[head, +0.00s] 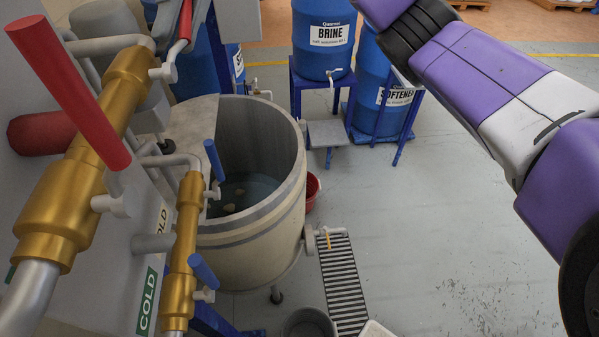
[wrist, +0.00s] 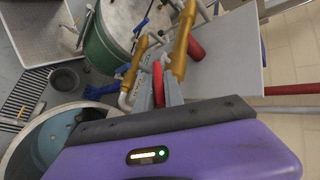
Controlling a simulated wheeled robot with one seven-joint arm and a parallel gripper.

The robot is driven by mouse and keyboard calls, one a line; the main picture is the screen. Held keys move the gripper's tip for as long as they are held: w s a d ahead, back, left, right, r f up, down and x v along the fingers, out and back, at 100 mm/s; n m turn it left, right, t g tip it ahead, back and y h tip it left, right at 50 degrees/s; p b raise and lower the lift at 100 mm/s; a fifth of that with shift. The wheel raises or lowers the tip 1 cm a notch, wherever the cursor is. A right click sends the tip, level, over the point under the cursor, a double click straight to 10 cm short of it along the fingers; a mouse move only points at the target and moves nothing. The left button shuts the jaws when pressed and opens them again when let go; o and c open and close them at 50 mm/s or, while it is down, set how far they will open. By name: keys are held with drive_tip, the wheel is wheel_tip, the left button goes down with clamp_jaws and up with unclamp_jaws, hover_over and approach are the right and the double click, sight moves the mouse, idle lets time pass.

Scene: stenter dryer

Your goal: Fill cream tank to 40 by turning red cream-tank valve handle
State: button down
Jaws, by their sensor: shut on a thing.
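The cream tank (head: 292,205) stands in the middle of the head view, open at the top, with dark liquid low inside. A pale tank rim (wrist: 22,150) shows at the lower left of the wrist view. At left in the head view, a long red handle (head: 70,90) crosses a brass valve (head: 60,215) above the tank's near side. Another red handle (head: 186,18) is at the top. In the wrist view, my gripper (wrist: 166,88) is shut on a red valve handle (wrist: 157,84); its fingers partly hide it. No level reading is legible.
Blue handles (head: 203,270) sit on a thinner brass valve beside the tank. BRINE (head: 325,60) and softener (head: 375,75) barrels stand behind. A green tank (wrist: 100,45) and dark bucket (wrist: 64,78) show in the wrist view. Floor right of the drain grate (head: 343,285) is clear.

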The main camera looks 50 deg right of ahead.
drive_tip(key=shift+f, duration=0.1)
drive_tip(key=shift+w+d+f+g+y+b, duration=0.1)
drive_tip(key=shift+f+g+y+b, duration=0.55)
drive_tip(key=shift+f+b, duration=0.3)
drive_tip(key=shift+f+m+g+y+b, duration=0.15)
drive_tip(key=shift+m+g+y+b, duration=0.15)
drive_tip(key=shift+y+b, duration=0.15)
drive_tip(key=shift+y, duration=0.3)
idle(6.2)
